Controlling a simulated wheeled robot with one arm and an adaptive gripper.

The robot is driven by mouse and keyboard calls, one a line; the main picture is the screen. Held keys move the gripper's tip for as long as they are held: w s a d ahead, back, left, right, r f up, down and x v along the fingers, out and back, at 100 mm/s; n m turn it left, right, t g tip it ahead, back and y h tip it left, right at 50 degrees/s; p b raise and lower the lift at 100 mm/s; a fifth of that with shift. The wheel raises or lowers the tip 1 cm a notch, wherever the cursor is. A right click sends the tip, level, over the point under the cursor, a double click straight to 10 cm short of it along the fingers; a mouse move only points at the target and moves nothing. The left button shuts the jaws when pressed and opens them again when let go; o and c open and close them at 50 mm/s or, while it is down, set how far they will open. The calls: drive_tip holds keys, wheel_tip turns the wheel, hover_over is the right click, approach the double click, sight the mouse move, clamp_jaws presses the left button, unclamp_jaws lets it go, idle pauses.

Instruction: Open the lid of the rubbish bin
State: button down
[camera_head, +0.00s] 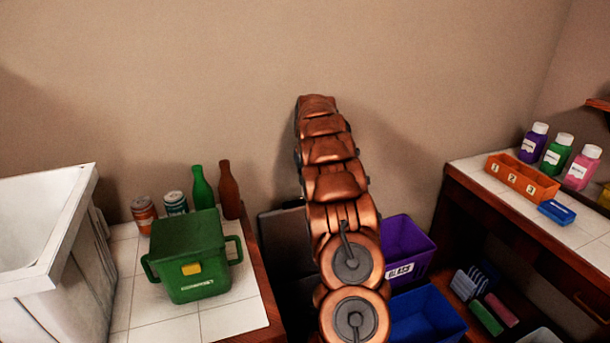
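A green lidded bin (188,262) stands on the white tiled counter at the left. Its lid (187,232) looks shut. It has a handle on each side, a yellow latch on the front and a small label too blurred to read. A dark grey, box-like thing (283,236) stands on the floor side of the counter, partly hidden behind my copper arm. I cannot tell which of the two is the rubbish bin. My arm rises up the middle of the view, right of the green bin and apart from it. My gripper does not show.
Cans and two bottles (202,187) stand behind the green bin; a white basin (45,230) is left. A purple bin labelled GLASS (408,250) and a blue bin (428,315) stand right of my arm. A right-hand counter holds bottles and an orange tray (522,178).

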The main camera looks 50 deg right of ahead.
sight(302, 192)
drive_tip(key=p+x, duration=0.1)
drive_tip(key=x, duration=0.5)
drive_tip(key=shift+w+f+p, duration=0.1)
drive_tip(key=shift+f+p, duration=0.2)
drive_tip(key=shift+p, duration=0.05)
